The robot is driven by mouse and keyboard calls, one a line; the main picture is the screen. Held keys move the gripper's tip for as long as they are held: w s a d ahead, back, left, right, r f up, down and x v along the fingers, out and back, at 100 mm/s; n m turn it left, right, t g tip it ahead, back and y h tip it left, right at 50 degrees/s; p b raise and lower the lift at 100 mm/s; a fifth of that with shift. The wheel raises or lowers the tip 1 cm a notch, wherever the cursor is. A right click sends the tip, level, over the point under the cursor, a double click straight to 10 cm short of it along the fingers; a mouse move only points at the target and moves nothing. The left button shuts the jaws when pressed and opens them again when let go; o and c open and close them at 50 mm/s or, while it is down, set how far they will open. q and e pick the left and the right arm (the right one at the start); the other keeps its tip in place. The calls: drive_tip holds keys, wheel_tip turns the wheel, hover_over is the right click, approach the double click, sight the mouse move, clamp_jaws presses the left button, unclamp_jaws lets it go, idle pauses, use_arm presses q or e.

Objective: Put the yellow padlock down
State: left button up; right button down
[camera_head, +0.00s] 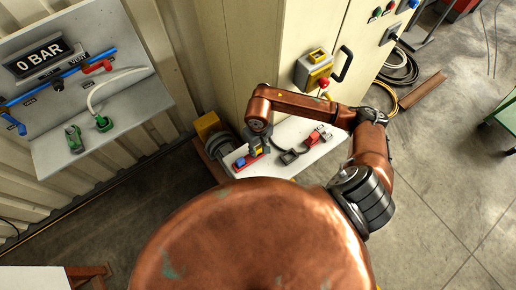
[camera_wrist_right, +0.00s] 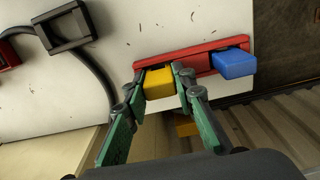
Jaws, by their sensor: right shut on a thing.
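The yellow padlock (camera_wrist_right: 159,83) is between the green fingers of my right gripper (camera_wrist_right: 160,88), which is shut on it. In the head view my right gripper (camera_head: 259,147) points down at the small white table. The padlock is over the left part of a red tray (camera_wrist_right: 205,62); I cannot tell if it touches the tray. A blue padlock (camera_wrist_right: 234,63) sits at the tray's right end in the wrist view; in the head view the blue padlock (camera_head: 240,162) is left of my gripper. My left gripper is not in view.
The white tabletop (camera_wrist_right: 185,22) also holds a dark clasp with a cable (camera_wrist_right: 66,28) and a red item (camera_head: 314,138). A cream cabinet (camera_head: 240,60) stands right behind the table. A grey valve panel (camera_head: 100,130) is at the left.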

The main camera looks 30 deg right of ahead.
sight(258, 148)
drive_tip(key=shift+f, duration=0.15)
drive_tip(key=c, duration=1.6)
unclamp_jaws()
drive_tip(key=shift+r, duration=0.6)
wheel_tip(258, 148, up, 11)
drive_tip(key=shift+r+b, duration=0.1)
drive_tip(key=shift+b, duration=1.1)
